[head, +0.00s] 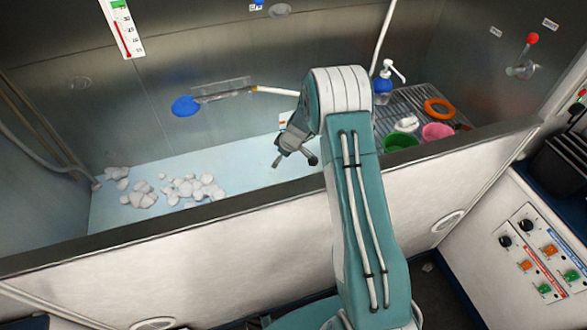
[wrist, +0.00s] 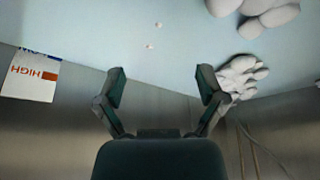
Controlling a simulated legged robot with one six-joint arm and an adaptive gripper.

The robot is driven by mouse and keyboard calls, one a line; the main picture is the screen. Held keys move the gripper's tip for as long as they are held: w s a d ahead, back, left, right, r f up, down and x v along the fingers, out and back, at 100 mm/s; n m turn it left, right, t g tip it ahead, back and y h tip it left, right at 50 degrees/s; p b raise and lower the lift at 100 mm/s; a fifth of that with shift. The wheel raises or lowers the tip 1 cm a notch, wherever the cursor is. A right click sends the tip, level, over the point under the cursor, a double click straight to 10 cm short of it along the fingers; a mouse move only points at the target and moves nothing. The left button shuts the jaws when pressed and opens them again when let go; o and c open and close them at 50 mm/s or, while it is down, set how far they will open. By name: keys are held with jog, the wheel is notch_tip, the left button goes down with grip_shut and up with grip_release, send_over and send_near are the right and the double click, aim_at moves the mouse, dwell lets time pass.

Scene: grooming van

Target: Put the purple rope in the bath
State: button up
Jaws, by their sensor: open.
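The bath (head: 245,165) is a deep metal tub with a pale blue floor, seen across the head view. My gripper (head: 295,161) hangs over the bath, inside its front wall, pointing down. In the wrist view my gripper (wrist: 161,82) has its two fingers spread apart with nothing between them. Pale blue bath floor (wrist: 130,30) lies beyond the fingers. I cannot make out a purple rope in either view. My arm hides part of the bath and its front wall.
White foam clumps (head: 195,187) lie on the bath floor at left. A rack (head: 405,98) at right holds an orange ring (head: 439,108), a pink item (head: 437,131), a green item (head: 407,123) and a blue pump bottle (head: 384,83). A blue-ended item (head: 186,106) is near the back wall.

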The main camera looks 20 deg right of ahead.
jog(key=s+a+r+m, duration=0.1)
jog(key=s+r, duration=0.3)
jog(key=r, duration=0.5)
jog(key=s+a+r+m+t, duration=0.1)
jog(key=s+a+r, duration=0.1)
jog(key=s+r, duration=0.5)
jog(key=s+a+r+m, duration=0.1)
jog(key=s+r, duration=0.1)
jog(key=r, duration=0.9)
jog(key=s+r+m+h, duration=0.1)
jog(key=s+r+m, duration=0.2)
jog(key=s, duration=0.8)
jog(key=s+r+m+t+h, duration=0.1)
jog(key=s+r, duration=0.3)
jog(key=s, duration=0.8)
jog(key=shift+s+d+r+m+h, duration=0.35)
jog(key=shift+m+h, duration=0.25)
jog(key=shift+m, duration=0.3)
